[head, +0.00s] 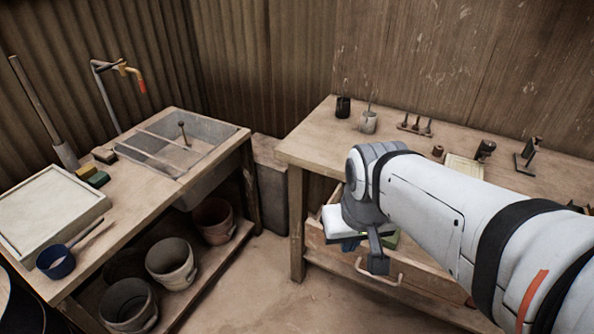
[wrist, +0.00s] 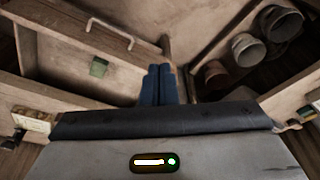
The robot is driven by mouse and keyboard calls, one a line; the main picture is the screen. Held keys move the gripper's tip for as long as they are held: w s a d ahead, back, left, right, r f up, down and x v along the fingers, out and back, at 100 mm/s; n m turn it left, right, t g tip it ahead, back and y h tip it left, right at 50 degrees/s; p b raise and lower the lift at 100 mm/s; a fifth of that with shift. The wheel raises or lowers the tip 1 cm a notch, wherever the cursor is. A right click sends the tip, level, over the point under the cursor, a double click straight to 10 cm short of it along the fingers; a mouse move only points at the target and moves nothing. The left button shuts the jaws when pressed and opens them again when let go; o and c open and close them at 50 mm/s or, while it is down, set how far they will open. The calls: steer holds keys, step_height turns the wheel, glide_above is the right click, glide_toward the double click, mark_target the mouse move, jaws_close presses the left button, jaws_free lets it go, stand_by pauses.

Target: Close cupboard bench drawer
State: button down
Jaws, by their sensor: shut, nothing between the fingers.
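The bench drawer (head: 415,284) in the right-hand bench stands pulled out, with a pale curved handle (head: 381,277) on its front. My gripper (head: 348,245) is over the left end of the drawer. Its blue fingers (wrist: 163,68) are together and empty, beside the drawer's end in the wrist view. I cannot tell whether they touch it. My arm hides part of the drawer in the head view.
The right bench top (head: 310,145) holds a dark cup (head: 343,107), a grey cup (head: 368,122) and small tools. A sink bench (head: 150,190) stands left, with several pots (head: 172,262) beneath. Bare floor (head: 270,285) lies between the benches.

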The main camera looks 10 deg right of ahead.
steer(key=n, duration=0.1)
steer(key=n+h+b, duration=0.2)
steer(key=n+b, duration=0.1)
steer(key=n, duration=2.3)
glide_toward(320, 240)
steer(key=s+a+r, duration=0.2)
steer(key=s+r, duration=0.1)
steer(key=s, duration=0.2)
steer(key=shift+n, duration=0.8)
steer(key=x, duration=0.3)
steer(key=w+b+x, duration=0.1)
steer(key=x, duration=0.3)
steer(key=b+x, duration=0.1)
steer(key=x, duration=0.3)
steer(key=shift+w+d+r, duration=0.3)
steer(key=shift+w+r, duration=0.05)
steer(key=shift+w, duration=0.05)
steer(key=shift+w+d, duration=0.3)
steer(key=shift+w, duration=0.1)
